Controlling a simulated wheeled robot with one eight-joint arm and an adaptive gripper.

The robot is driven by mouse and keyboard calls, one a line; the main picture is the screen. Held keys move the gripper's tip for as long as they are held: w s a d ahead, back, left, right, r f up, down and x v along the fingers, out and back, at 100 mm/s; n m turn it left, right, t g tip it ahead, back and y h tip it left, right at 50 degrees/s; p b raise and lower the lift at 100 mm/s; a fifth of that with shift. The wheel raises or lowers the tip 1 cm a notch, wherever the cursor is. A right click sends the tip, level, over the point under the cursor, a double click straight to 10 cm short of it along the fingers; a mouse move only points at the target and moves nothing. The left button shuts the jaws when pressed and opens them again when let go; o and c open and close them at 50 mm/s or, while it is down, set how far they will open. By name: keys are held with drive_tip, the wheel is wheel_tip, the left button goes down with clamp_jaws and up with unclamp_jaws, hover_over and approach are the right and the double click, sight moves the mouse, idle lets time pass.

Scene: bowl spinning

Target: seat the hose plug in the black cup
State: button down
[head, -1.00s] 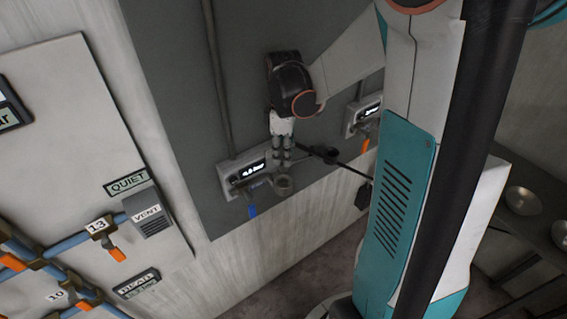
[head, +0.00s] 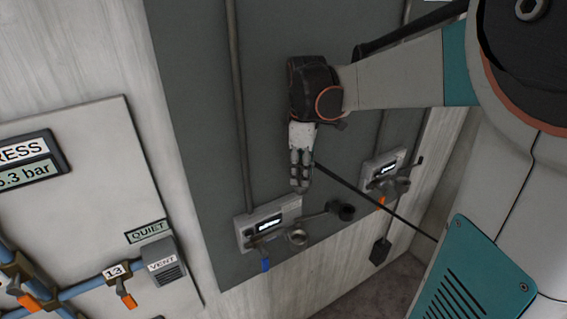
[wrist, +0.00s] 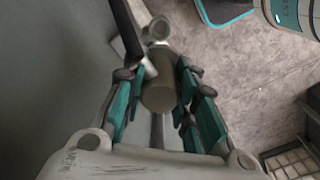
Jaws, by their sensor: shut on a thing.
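My gripper (head: 300,188) is in front of the grey wall panel, fingers pointing down. In the wrist view its fingers (wrist: 158,98) are shut on a dull grey-brown cylinder, which I take as the hose plug (wrist: 160,90). The plug is mostly hidden by the fingers in the head view. A thin black line, possibly its hose, runs from behind the gripper to the lower right. The black cup (head: 342,210) sits on a short arm of the near display unit, below and right of my gripper, apart from it. A grey ring (head: 297,237) lies directly below the gripper.
A second unit (head: 384,172) with an orange lever is at right. A black block (head: 380,251) hangs below it. Pipes and a vent box (head: 164,264) are on the left board.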

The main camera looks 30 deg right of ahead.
drive_tip(key=shift+r+p, duration=0.95)
drive_tip(key=shift+r, duration=0.55)
